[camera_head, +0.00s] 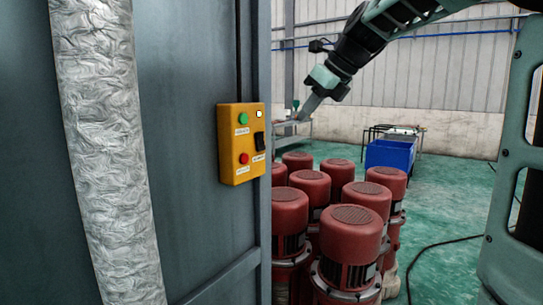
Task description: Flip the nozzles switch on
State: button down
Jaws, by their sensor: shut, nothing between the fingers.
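A yellow control box (241,172) is fixed to the grey metal wall near its right edge. It carries a green button (243,119) at the upper left and a red button (244,158) at the lower left. A black rocker switch (259,141) sits on its right side, under a small white light (259,113). Small labels stand under the controls, too small to read, and the switch position is hard to tell. My gripper (302,116) is shut and empty, up and to the right of the box, apart from it, pointing down and left.
Several red motors (350,235) stand on the green floor right of the wall. A blue bin (390,154) stands farther back. A silver flexible duct (105,150) runs down the wall at left. The space directly before the box looks clear.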

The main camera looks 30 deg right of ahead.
aim_at(261, 142)
dwell(0.4)
jog(key=w+r+p+x, duration=0.1)
jog(key=x, duration=0.5)
jog(key=w+a+p+x, duration=0.1)
jog(key=p+x, duration=0.1)
jog(key=x, duration=0.5)
jog(key=shift+r, duration=0.4)
jog(key=shift+s, duration=0.1)
jog(key=shift+r+p, duration=0.1)
jog(key=shift+p, duration=0.3)
